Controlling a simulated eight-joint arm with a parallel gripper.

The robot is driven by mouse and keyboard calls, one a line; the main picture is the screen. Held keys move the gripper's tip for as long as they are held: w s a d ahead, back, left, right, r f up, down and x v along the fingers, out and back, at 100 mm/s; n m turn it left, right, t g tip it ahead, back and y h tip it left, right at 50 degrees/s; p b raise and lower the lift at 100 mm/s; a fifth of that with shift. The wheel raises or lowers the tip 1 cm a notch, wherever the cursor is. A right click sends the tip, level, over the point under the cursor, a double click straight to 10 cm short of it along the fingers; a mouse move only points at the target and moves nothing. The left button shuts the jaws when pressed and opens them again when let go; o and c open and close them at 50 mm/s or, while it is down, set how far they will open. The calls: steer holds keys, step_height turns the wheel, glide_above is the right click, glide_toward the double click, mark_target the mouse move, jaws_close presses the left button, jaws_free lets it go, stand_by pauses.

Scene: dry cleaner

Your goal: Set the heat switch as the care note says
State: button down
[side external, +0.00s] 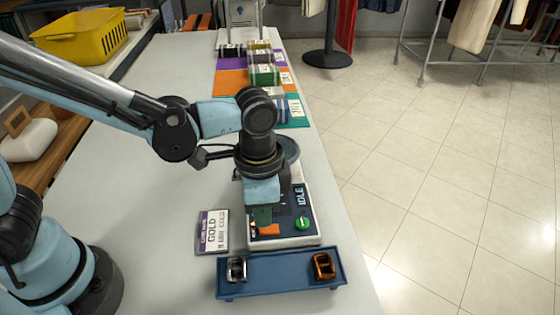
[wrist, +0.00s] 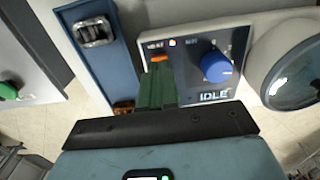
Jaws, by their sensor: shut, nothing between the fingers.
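The control panel (side external: 310,208) has a screen reading IDLE and a green button (side external: 302,223). An orange switch (wrist: 160,58) sits beside the HEAT lettering in the wrist view; it also shows in the side view (side external: 270,230). A care note card (side external: 214,231) with a purple strip and the word GOLD lies left of the panel; its smaller marks are too small to read. My gripper (wrist: 158,70) is shut and empty, its green fingertips right at the orange switch. I cannot tell whether they touch it. The fingers partly hide the panel and the switch's setting is unclear.
A blue knob (wrist: 216,67) is close to the fingers, with a round glass part (wrist: 295,75) beyond it. A blue tray (side external: 280,288) holds a silver buckle (side external: 236,269) and a bronze buckle (side external: 323,266). Folded cloths (side external: 231,84) lie farther back.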

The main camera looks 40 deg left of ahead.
steer(key=shift+f, duration=0.8)
stand_by(0.4)
steer(key=shift+r, duration=3.5)
steer(key=a+r+n+t, duration=0.2)
steer(key=a+n+t, duration=0.5)
steer(key=a, duration=1)
steer(key=shift+a+n, duration=0.3)
steer(key=shift+n, duration=0.7)
